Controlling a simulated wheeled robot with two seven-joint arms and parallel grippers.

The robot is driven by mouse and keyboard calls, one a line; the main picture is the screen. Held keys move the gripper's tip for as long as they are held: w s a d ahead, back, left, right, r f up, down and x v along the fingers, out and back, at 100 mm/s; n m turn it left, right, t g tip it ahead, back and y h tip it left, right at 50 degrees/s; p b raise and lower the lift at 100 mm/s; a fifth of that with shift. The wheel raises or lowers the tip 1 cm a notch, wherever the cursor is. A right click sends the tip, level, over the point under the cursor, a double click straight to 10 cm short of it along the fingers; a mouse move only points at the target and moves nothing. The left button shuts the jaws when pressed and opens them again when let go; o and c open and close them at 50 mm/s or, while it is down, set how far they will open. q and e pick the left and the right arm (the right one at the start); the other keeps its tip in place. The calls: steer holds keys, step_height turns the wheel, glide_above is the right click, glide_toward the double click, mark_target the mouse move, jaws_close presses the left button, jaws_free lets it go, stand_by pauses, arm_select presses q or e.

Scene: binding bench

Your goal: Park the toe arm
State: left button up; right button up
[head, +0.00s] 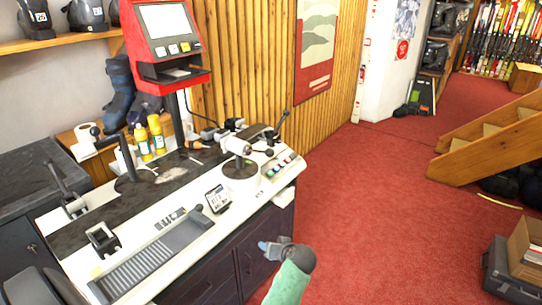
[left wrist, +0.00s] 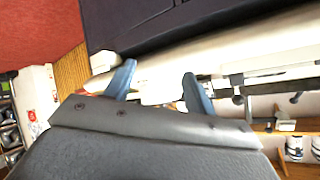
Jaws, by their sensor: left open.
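The binding bench (head: 75,215) has a white top with a dark strip along its back. Several arms or levers stand on it: a black-knobbed arm (head: 110,140) at the back left, a dark lever (head: 60,180) at the left end, and a black lever (head: 280,123) at the back right. I cannot tell which is the toe arm. My left gripper (head: 268,247) is in front of the bench's dark cabinet, apart from the levers. In the left wrist view its blue fingers (left wrist: 161,86) are spread with nothing between them. My right gripper is not in view.
A red screen stand (head: 165,40) rises behind the bench, near yellow bottles (head: 157,134). A white cylindrical device (head: 240,165) and a small display (head: 217,198) are on the bench. Red carpet (head: 390,200) is open to the right; boxes (head: 525,250) stand at the lower right.

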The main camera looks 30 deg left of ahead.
arm_select(q)
steer(key=w+a+r+n+y+p, duration=0.1)
steer(key=w+a+r+n+y, duration=0.3)
steer(key=w+r, duration=0.55)
steer(key=n+y+p, duration=0.1)
steer(key=y, duration=0.2)
glide_toward(273, 153)
steer(key=x, duration=0.4)
steer(key=shift+a+f, duration=0.1)
steer(key=shift+f, duration=0.25)
steer(key=shift+w+a+r, duration=0.15)
steer(key=shift+a+r, duration=0.05)
steer(key=shift+a, duration=0.05)
steer(key=p+x, duration=0.3)
steer(key=x, duration=0.2)
steer(key=shift+w+a+r, duration=0.1)
steer(key=shift+a, duration=0.3)
steer(key=shift+w+a+p, duration=0.2)
steer(key=shift+a+p, duration=0.1)
steer(key=shift+a, duration=0.4)
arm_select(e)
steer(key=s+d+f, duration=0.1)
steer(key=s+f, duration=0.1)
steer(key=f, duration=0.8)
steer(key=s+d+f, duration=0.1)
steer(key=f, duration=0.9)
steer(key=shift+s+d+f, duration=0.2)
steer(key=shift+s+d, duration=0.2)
arm_select(q)
steer(key=shift+c, duration=0.4)
